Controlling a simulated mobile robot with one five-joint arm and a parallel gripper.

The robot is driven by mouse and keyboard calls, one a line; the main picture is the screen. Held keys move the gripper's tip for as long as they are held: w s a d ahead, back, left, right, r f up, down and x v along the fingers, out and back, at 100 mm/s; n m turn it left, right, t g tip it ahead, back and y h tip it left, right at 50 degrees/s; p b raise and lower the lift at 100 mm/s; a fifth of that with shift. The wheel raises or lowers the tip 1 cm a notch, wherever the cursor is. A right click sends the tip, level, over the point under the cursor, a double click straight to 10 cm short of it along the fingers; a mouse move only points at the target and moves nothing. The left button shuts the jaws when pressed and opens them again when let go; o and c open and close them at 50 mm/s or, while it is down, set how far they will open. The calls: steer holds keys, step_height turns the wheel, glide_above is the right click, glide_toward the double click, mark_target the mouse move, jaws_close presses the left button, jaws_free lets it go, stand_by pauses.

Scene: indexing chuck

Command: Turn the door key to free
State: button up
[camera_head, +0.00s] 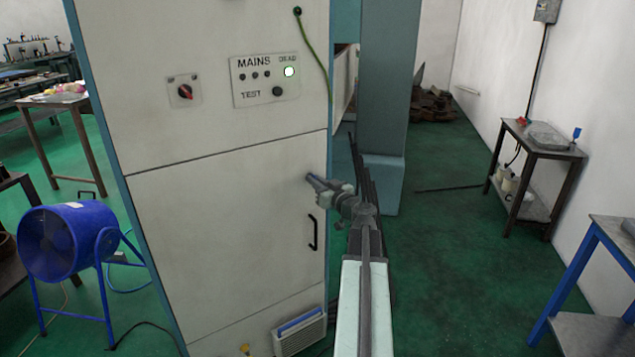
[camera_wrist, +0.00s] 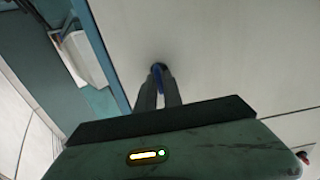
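The cabinet's lower door (camera_head: 225,230) is a flat off-white panel that looks closed, with a black bar handle (camera_head: 313,233) near its right edge. My gripper (camera_head: 313,179) is at the door's upper right, above the handle, with its tips at the panel. In the wrist view my gripper (camera_wrist: 158,76) has its two grey fingers close together around a narrow blue piece, which looks like the key (camera_wrist: 159,79). A dark round spot, perhaps the lock, shows at the tips. The fingers hide most of the key, so its angle cannot be told.
Above the door are a red-and-black rotary switch (camera_head: 185,91) and a MAINS panel (camera_head: 264,80) with a lit white lamp under DEAD. A blue fan (camera_head: 68,243) stands left. A teal column (camera_head: 388,90) stands right of the cabinet. Green floor (camera_head: 450,260) is open at right.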

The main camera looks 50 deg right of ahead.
steer(key=shift+d, duration=0.35)
jaws_close()
steer(key=shift+a+f+m, duration=0.1)
steer(key=shift+m, duration=4.4)
steer(key=shift+a+f+m, duration=0.1)
steer(key=shift+m, duration=4.4)
steer(key=o, duration=0.6)
jaws_free()
